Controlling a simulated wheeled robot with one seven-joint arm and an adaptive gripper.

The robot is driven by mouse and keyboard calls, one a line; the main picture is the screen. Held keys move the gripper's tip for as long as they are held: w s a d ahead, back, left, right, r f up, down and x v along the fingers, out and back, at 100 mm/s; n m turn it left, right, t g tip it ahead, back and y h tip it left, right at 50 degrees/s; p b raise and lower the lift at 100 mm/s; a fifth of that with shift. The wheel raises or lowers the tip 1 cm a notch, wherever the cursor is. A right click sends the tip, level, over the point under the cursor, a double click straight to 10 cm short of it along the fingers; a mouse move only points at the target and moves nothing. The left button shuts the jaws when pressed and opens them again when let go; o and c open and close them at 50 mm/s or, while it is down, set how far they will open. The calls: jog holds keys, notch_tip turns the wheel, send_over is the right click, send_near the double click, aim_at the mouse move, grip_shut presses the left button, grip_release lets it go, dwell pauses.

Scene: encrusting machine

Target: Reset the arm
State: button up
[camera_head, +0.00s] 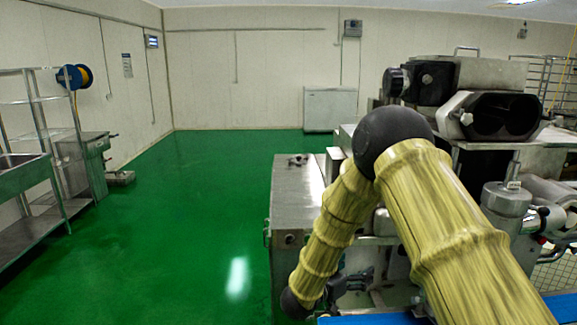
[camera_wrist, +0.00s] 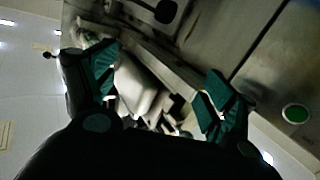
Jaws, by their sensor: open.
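In the wrist view my gripper (camera_wrist: 160,92) is open, with its two green-padded fingers wide apart and nothing between them. Behind the fingers are a metal machine panel and a blurred pale part. In the head view my yellow arm rises from the lower right, bends at a dark elbow and hangs down in front of the encrusting machine (camera_head: 296,190). My gripper (camera_head: 352,284) shows only partly there, dark and low beside the arm, close to the machine's front. The arm hides much of the machine's middle.
A blue surface (camera_head: 375,320) lies at the bottom edge. Steel shelving (camera_head: 40,130) and a sink bench (camera_head: 25,175) stand at the left. A white chest (camera_head: 330,109) stands at the back wall. The green floor (camera_head: 190,200) is open between them.

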jog(key=s+d+f+n+y, duration=0.1)
jog(key=s+f+n+y, duration=0.25)
jog(key=f, duration=0.65)
jog(key=s+d+f+n+y, duration=0.1)
jog(key=s+f+n+y, duration=0.15)
jog(key=s+f, duration=0.45)
jog(key=s+d+f+n+g+y, duration=0.1)
jog(key=s+f+g+y, duration=0.4)
jog(key=s+f, duration=1.1)
jog(key=s+n+g+y, duration=0.15)
jog(key=s+g, duration=0.45)
jog(key=s, duration=1.6)
notch_tip(320, 180, down, 7)
jog(key=b, duration=0.7)
jog(key=shift+s+d+y, duration=0.15)
jog(key=shift+s+y, duration=0.2)
jog(key=shift+y, duration=0.1)
jog(key=shift+f, duration=0.1)
jog(key=shift+c, duration=0.4)
